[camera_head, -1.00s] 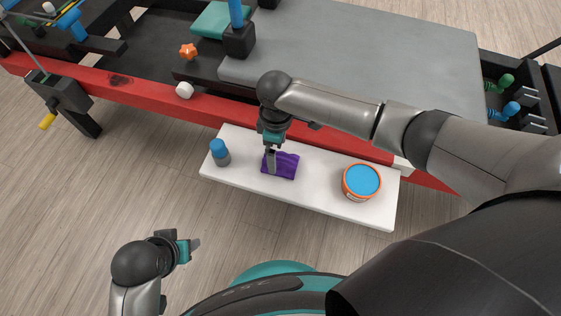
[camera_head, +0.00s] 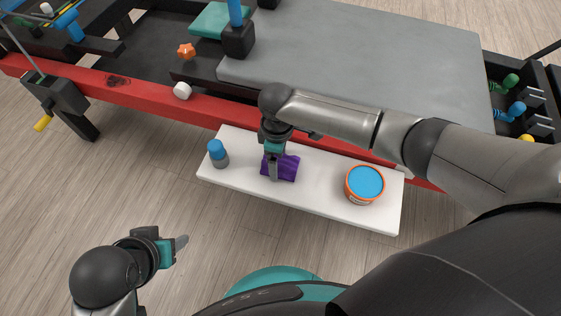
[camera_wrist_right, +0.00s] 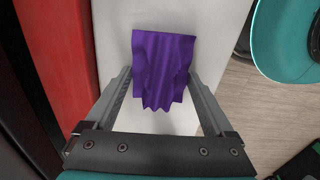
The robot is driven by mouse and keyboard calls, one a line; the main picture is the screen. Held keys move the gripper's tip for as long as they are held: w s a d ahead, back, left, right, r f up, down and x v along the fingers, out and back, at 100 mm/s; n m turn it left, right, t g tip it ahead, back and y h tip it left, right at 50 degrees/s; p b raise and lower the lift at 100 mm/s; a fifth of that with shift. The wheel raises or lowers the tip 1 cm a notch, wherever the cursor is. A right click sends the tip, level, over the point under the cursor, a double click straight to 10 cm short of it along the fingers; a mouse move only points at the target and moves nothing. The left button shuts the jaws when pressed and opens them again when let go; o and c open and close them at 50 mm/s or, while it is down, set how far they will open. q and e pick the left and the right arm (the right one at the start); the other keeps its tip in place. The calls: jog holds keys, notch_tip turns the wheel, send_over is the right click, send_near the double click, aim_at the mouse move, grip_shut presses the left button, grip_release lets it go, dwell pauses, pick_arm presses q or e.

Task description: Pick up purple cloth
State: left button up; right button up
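The purple cloth (camera_head: 286,168) lies rumpled on the white shelf board (camera_head: 320,200), between a small bottle and an orange tub. My right gripper (camera_head: 273,178) is directly over the cloth, pointing down. In the right wrist view the cloth (camera_wrist_right: 162,68) sits between the two spread fingers (camera_wrist_right: 160,85), with white board showing around it. The fingers are open and do not pinch it. My left gripper (camera_head: 184,242) is at the lower left, away from the board, over the floor; its finger opening is not clear.
A blue-capped grey bottle (camera_head: 218,154) stands left of the cloth. An orange tub with a blue top (camera_head: 365,184) stands to the right. The red rail (camera_head: 130,92) and grey bench surface (camera_head: 360,60) lie behind the board. Floor is clear in front.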

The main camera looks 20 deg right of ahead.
jog(key=c, duration=0.9)
jog(key=shift+o, duration=0.2)
jog(key=shift+r, duration=0.15)
notch_tip(320, 180, up, 7)
jog(key=p, duration=0.4)
jog(key=shift+r, duration=0.1)
pick_arm(q)
jog(key=s+a+f+g+p, duration=0.1)
jog(key=s+a+f+p, duration=0.1)
jog(key=f, duration=0.7)
jog(key=s+a+f+g+p, duration=0.1)
jog(key=s+f+p, duration=0.3)
jog(key=f, duration=0.6)
jog(key=shift+s+a+f+y, duration=0.2)
jog(key=shift+s+a+y, duration=0.2)
jog(key=shift+s+a, duration=0.45)
pick_arm(e)
notch_tip(320, 180, up, 13)
jog(key=shift+f, duration=0.2)
pick_arm(q)
jog(key=shift+s+d, duration=0.15)
jog(key=shift+d, duration=0.05)
